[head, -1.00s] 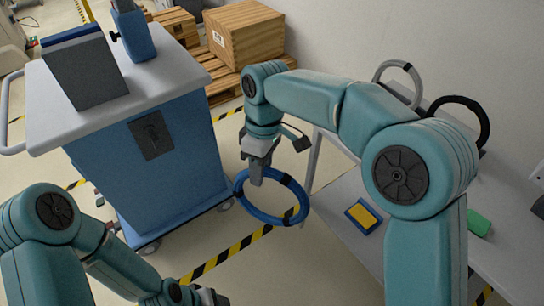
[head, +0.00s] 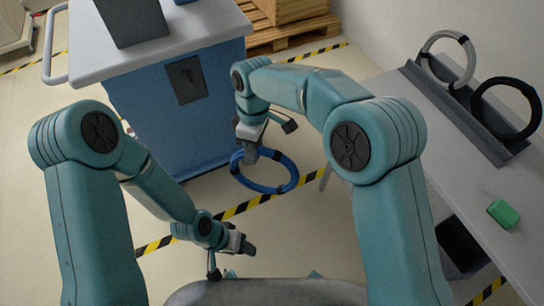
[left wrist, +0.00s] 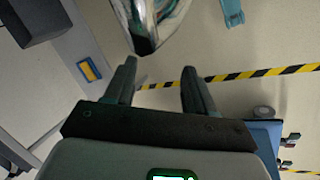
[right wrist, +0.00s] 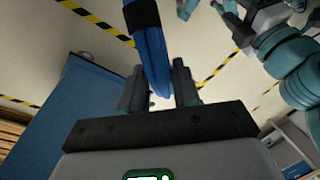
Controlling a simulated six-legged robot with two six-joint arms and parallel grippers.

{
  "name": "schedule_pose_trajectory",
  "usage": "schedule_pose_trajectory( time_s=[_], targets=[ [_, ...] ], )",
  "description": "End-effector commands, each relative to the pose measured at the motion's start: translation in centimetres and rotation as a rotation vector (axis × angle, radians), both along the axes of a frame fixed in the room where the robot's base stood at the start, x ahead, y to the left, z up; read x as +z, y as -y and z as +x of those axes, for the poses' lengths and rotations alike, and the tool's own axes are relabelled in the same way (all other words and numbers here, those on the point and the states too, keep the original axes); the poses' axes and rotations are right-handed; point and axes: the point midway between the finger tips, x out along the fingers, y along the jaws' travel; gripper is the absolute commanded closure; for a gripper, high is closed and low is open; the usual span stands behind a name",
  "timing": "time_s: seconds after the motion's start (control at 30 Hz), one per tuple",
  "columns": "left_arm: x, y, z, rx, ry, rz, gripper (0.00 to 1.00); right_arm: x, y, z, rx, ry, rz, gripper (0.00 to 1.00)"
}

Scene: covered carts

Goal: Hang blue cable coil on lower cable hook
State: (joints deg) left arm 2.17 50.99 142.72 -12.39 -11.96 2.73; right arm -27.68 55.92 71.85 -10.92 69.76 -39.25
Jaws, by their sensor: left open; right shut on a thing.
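The blue cable coil (head: 264,190) is a ring with dark bands, held above the floor beside the blue cart. A dark plate (head: 186,80) with a small hook-like part is on the cart's side, above and left of the coil. I cannot tell whether it is the lower cable hook. My left gripper (head: 248,246) is open and empty, low and nearer; its spread fingers show in the left wrist view (left wrist: 159,75).
The blue cart (head: 150,115) has a pale top bearing a grey box (head: 132,18). At right, a grey table (head: 465,185) bears a grey coil (head: 428,48), a black coil (head: 480,100) and a green block (head: 503,213). Striped tape marks the open floor between.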

Motion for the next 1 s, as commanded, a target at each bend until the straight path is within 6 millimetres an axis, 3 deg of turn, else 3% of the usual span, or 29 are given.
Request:
schedule_pose_trajectory(
  time_s=[0.1, 0.27, 0.37, 0.5, 0.6, 0.73, 0.87, 1.0],
  targets=[
    [3.3, 2.4, -0.5, -0.379, 0.065, 0.021, 0.45, 0.1, 0.0, 0.0, -0.001, 0.000, 0.001, 1.00],
    [7.4, 3.0, 0.1, -0.899, 0.201, 0.204, 0.45, 0.1, 0.0, 0.0, -0.001, 0.000, 0.001, 1.00],
    [10.6, 3.2, 2.4, -1.175, 0.341, 0.396, 0.45, 0.1, 0.0, 0.0, -0.001, 0.000, 0.001, 1.00],
    [16.7, 5.1, 6.6, -1.436, 0.607, 0.700, 0.45, 0.1, 0.0, 0.0, -0.001, 0.000, 0.001, 1.00],
    [20.6, 6.8, 8.5, -1.514, 0.768, 0.858, 0.45, 0.1, 0.0, 0.0, -0.001, 0.000, 0.001, 1.00],
    [24.2, 8.5, 9.6, -1.549, 0.910, 0.979, 0.45, 0.1, 0.0, 0.0, -0.001, 0.000, 0.001, 1.00],
    [25.7, 9.3, 10.1, -1.558, 0.973, 1.031, 0.45, 0.1, 0.0, 0.0, -0.001, 0.000, 0.001, 1.00],
    [25.0, 9.3, 11.1, -1.560, 0.978, 1.041, 0.45, 0.1, 0.1, 0.0, -0.001, 0.000, 0.001, 1.00]
  ],
)
